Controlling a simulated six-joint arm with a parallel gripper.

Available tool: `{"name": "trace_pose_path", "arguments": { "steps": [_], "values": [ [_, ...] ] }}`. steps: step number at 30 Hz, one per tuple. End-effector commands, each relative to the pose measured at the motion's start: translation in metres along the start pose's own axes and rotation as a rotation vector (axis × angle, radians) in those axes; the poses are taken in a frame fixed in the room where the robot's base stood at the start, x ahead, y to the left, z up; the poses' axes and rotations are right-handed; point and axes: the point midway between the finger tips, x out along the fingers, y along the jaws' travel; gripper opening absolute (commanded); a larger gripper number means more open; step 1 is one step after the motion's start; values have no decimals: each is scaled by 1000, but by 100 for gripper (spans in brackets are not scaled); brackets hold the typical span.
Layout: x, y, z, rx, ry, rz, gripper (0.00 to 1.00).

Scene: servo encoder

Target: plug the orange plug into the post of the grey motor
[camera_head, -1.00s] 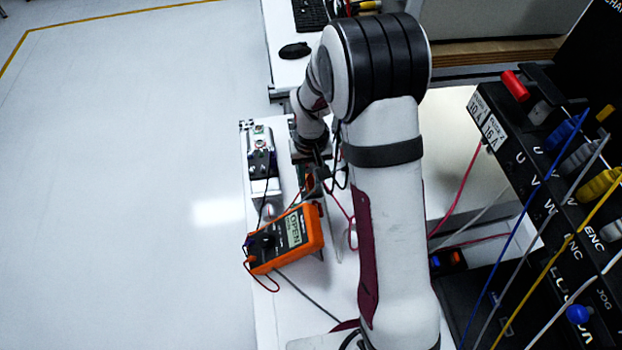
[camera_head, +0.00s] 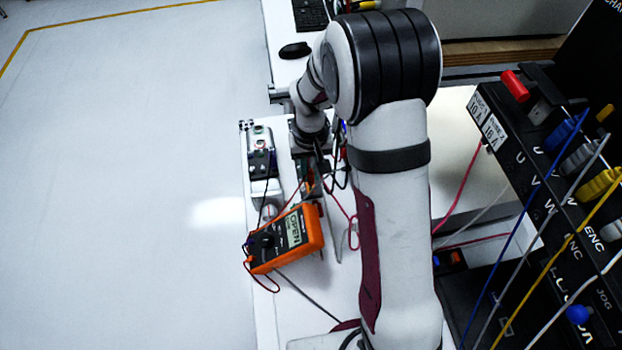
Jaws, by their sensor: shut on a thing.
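The grey motor (camera_head: 261,168) lies near the left edge of the white bench, with dark fittings on its top; its individual posts are too small to tell apart. My gripper (camera_head: 311,178) is to the right of the motor, pointing down and partly hidden by cables and my own arm. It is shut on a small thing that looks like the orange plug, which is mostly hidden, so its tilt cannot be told. A visible gap separates my gripper from the motor.
An orange multimeter (camera_head: 285,240) with leads stands just in front of the motor. Red and grey cables cross the white bench (camera_head: 275,320). A black panel (camera_head: 540,200) with plugs and coloured wires stands at the right. A black mouse (camera_head: 295,50) lies behind.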

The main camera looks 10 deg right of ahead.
Motion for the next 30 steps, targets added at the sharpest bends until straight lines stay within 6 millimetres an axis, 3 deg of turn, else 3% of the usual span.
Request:
{"name": "trace_pose_path", "arguments": {
  "steps": [13,24,27,30],
  "values": [
    [-30,0,0,-1,2,0,0],
    [-34,-1,0,-9,1,0,0],
    [-40,-7,-4,-106,3,1,0],
    [-53,-21,-12,-340,3,2,0]
  ]
}}
